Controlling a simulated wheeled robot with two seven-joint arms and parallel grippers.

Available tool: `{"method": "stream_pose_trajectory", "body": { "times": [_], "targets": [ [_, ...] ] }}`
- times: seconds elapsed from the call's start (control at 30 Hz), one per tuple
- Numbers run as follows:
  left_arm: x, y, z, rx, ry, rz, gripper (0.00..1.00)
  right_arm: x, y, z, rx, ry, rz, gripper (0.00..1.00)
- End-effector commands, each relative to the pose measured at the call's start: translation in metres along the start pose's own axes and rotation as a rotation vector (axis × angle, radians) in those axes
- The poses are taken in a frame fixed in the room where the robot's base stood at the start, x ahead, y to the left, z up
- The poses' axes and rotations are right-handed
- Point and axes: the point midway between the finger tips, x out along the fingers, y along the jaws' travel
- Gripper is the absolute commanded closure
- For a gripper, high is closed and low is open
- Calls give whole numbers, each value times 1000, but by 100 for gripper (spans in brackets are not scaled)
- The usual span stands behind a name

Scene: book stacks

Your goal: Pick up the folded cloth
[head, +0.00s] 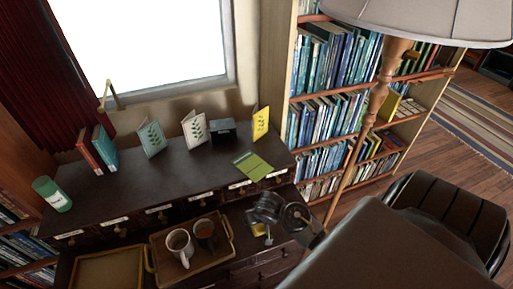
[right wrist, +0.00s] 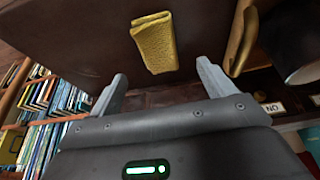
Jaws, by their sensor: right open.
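The folded cloth (right wrist: 155,42) is yellow and textured. In the right wrist view it lies flat on a dark wood surface, beyond the fingertips and roughly centred between them. In the head view the yellow cloth (head: 259,229) shows to the right of the wooden tray, partly hidden by my right gripper (head: 268,216). In the right wrist view my right gripper (right wrist: 160,74) is open, with nothing between its fingers. The fingers look apart from the cloth. My left gripper is not in view.
A wooden tray (head: 157,263) with two mugs (head: 180,246) stands left of the cloth; its rim (right wrist: 240,40) is close to the right finger. Behind is a raised shelf (head: 110,196) with drawers, cards and a green booklet (head: 253,166). A floor lamp (head: 372,105) stands to the right.

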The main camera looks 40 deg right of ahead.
Motion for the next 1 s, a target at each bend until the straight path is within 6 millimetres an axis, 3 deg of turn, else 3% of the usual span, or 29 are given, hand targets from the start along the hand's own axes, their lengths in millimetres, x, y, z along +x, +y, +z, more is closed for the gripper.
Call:
{"method": "stream_pose_trajectory", "body": {
  "times": [0.1, 0.37, 0.7, 1.0],
  "targets": [
    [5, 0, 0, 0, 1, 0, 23, 16, 0, 0, -1, 0, 1, 18],
    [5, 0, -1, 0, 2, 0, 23, 23, 0, 0, -1, 0, 0, 18],
    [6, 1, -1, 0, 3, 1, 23, 68, 4, 1, -1, 0, 1, 18],
    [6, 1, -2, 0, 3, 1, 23, 72, 4, 1, 0, 2, 0, 18]
  ]
}}
